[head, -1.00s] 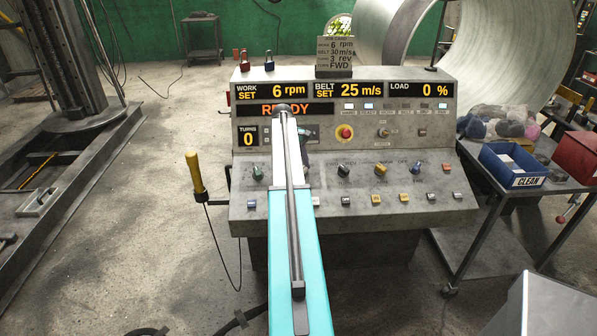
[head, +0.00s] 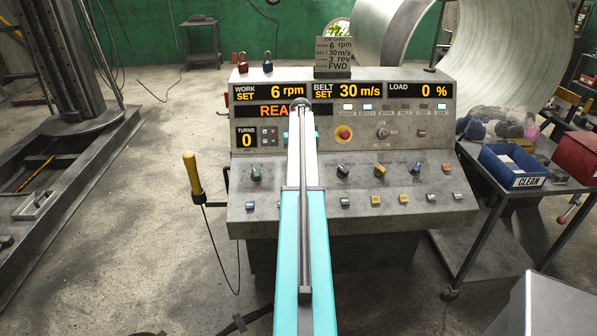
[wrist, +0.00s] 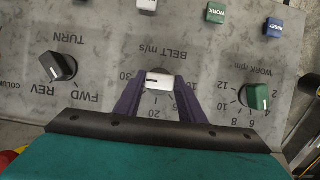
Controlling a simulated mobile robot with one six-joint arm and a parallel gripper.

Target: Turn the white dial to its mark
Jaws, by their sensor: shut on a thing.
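The white dial (wrist: 158,80) sits on the BELT m/s scale in the wrist view, where the panel appears upside down. My gripper (wrist: 159,84) is shut on it, one purple finger on each side. A dark line on the dial's face lies toward the 30 side of the scale, though parts of the scale are hidden by the fingers. In the head view my arm hides the dial. The belt display (head: 346,90) reads 30 m/s. The sign on top of the console (head: 333,56) also lists belt 30 m/s.
A black TURN knob (wrist: 57,66) and a green WORK knob (wrist: 254,97) flank the white dial. A red stop button (head: 344,132) is higher on the console. A blue CLEAN bin (head: 513,165) stands on the right cart.

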